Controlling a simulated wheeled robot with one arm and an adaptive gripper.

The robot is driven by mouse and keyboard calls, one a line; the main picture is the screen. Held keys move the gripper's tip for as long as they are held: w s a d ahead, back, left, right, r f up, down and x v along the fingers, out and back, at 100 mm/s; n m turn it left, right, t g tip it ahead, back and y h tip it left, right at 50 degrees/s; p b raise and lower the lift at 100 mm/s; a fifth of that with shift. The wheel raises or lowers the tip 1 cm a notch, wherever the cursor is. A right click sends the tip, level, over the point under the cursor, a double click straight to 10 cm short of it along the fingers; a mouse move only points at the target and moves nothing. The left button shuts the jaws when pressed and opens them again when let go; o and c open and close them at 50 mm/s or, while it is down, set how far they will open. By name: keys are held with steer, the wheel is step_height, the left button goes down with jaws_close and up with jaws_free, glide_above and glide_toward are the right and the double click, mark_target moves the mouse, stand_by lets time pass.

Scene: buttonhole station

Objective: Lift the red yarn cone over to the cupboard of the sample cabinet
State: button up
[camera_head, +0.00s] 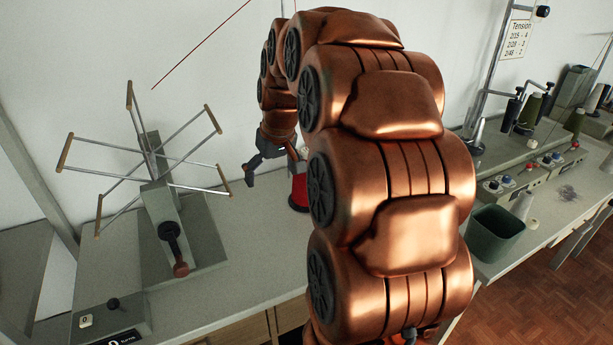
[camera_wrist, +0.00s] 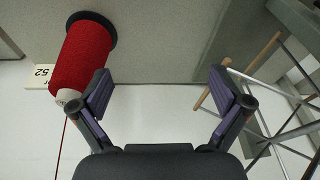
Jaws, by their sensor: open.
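The red yarn cone (camera_head: 299,190) stands on the grey worktop in the head view, partly hidden behind my copper arm. In the wrist view the cone (camera_wrist: 82,55) is at the upper left, with a dark disc at its wide end and a pale tip. My gripper (camera_head: 272,172) hangs just left of the cone in the head view. In the wrist view my gripper (camera_wrist: 168,92) is open, with nothing between its fingers. The cone lies beside and beyond the left finger, outside the gap. I cannot make out the cupboard of the sample cabinet.
A yarn winder (camera_head: 155,190) with spread arms stands left on the worktop (camera_head: 245,255). It shows right in the wrist view (camera_wrist: 275,110). A pale label reading 52 (camera_wrist: 42,76) is by the cone. A green bin (camera_head: 494,232) and spools are at right.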

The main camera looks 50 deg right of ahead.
steer(key=m+t+h, duration=0.1)
glide_toward(307, 150)
steer(key=x, duration=0.5)
steer(key=shift+f+p, duration=0.1)
steer(key=shift+p, duration=0.25)
steer(key=shift+d+f, duration=0.1)
steer(key=shift+d, duration=0.2)
steer(key=shift+a+p+x, duration=0.15)
steer(key=shift+p+x, duration=0.75)
steer(key=shift+x, duration=1)
steer(key=shift+a+p+x, duration=0.15)
steer(key=shift+p+x, duration=0.7)
steer(key=shift+x, duration=1.05)
steer(key=shift+c, duration=0.4)
steer(key=c, duration=1.7)
